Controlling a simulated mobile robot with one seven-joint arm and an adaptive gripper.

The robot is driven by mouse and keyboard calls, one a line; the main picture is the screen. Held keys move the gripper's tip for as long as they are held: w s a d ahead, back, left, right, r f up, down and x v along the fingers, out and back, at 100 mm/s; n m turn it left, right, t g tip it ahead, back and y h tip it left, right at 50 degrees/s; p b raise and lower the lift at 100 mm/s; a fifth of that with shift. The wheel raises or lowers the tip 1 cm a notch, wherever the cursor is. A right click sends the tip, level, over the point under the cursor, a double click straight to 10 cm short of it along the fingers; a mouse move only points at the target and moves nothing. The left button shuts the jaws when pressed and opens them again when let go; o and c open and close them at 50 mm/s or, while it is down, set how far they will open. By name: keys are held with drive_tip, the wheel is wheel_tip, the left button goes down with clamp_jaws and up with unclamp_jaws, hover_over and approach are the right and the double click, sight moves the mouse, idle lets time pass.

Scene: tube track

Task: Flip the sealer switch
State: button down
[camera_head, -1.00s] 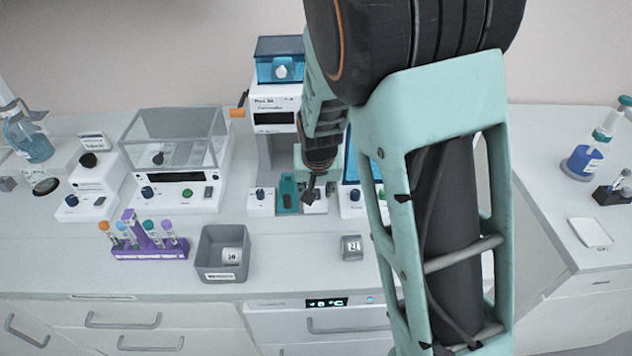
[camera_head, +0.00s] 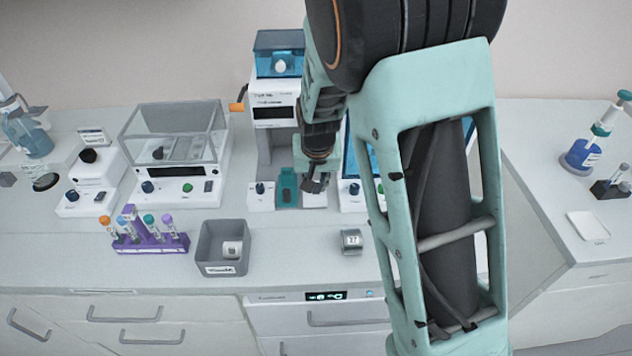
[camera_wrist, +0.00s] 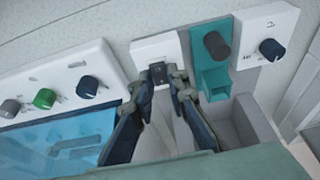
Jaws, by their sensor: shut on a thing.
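The sealer (camera_head: 272,112) is a tall white machine with a blue-topped box, standing at the back of the bench. In the wrist view its small black switch (camera_wrist: 158,70) sits on a white plate (camera_wrist: 148,48). My gripper (camera_wrist: 160,86) has its fingertips at the two sides of the switch and is shut on it. In the head view my gripper (camera_head: 314,186) is low over the sealer's base, and the switch is hidden there. The switch's exact tilt cannot be told.
A teal holder (camera_wrist: 214,72) with a dark knob stands beside the switch plate, with a dial panel (camera_wrist: 266,36) past it. A grey bin (camera_head: 222,250), a purple tube rack (camera_head: 150,245) and a small grey block (camera_head: 351,240) are in front.

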sight(317, 190)
drive_tip(key=shift+w+r+g+p, duration=0.2)
drive_tip(key=shift+w+g+p, duration=0.1)
drive_tip(key=shift+g+p, duration=0.65)
drive_tip(key=shift+w+f+g+p, duration=0.1)
drive_tip(key=shift+g+p, duration=0.2)
drive_tip(key=shift+g, duration=0.25)
drive_tip(key=c, duration=1.9)
unclamp_jaws()
drive_tip(key=r, duration=1.2)
drive_tip(key=shift+s, duration=0.4)
